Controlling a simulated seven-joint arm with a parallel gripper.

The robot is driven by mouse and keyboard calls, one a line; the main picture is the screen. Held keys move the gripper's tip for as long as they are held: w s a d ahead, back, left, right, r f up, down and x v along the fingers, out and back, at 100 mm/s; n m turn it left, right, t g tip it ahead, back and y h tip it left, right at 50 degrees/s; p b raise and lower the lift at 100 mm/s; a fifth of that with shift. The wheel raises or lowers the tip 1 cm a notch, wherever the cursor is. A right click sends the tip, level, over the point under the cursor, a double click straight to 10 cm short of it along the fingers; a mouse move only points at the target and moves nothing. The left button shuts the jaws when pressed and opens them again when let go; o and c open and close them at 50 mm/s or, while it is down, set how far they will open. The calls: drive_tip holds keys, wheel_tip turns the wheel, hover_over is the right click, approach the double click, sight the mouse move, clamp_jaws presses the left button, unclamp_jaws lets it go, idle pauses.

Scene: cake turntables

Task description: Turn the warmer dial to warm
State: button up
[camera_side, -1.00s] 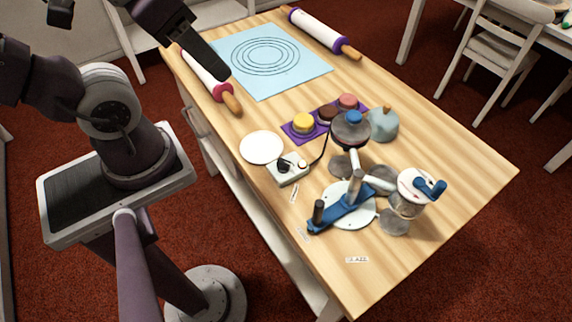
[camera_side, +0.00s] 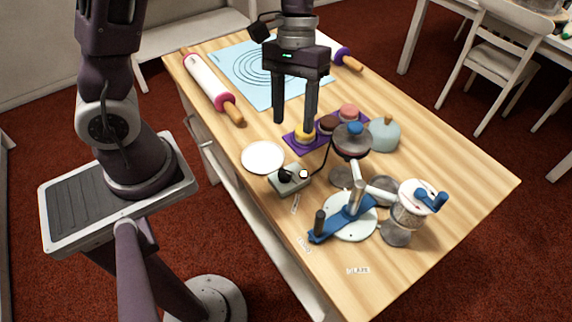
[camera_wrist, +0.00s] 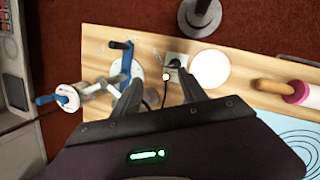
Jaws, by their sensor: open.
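A small grey control box (camera_side: 291,183) near the table's front edge carries a black dial knob (camera_side: 286,174) and a small pale round piece (camera_side: 303,174). A black cable runs from it towards a round grey-topped stand (camera_side: 351,141). In the wrist view the box (camera_wrist: 172,80) appears beyond the fingertips; its markings are too small to read. My gripper (camera_side: 294,121) is open and empty, fingers pointing down, apart from the dial and above the table near the purple tray. It also shows in the wrist view (camera_wrist: 160,77).
A white plate (camera_side: 263,157) lies beside the box. A purple tray (camera_side: 291,139) with small cakes sits behind it. A blue-armed turntable (camera_side: 349,229), a crank-topped jar (camera_side: 405,215) and a grey-blue dome (camera_side: 384,135) stand to the right. Rolling pins (camera_side: 206,80) and a blue mat (camera_side: 236,68) lie farther back.

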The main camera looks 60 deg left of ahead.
drive_tip(key=n+g, duration=0.1)
drive_tip(key=g, duration=0.1)
approach(285, 172)
drive_tip(key=f, duration=0.1)
drive_tip(key=shift+y, duration=0.3)
drive_tip(key=x, duration=0.7)
drive_tip(key=shift+s+d+f, duration=0.15)
drive_tip(key=shift+s+d, duration=0.1)
drive_tip(key=shift+d, duration=0.1)
clamp_jaws()
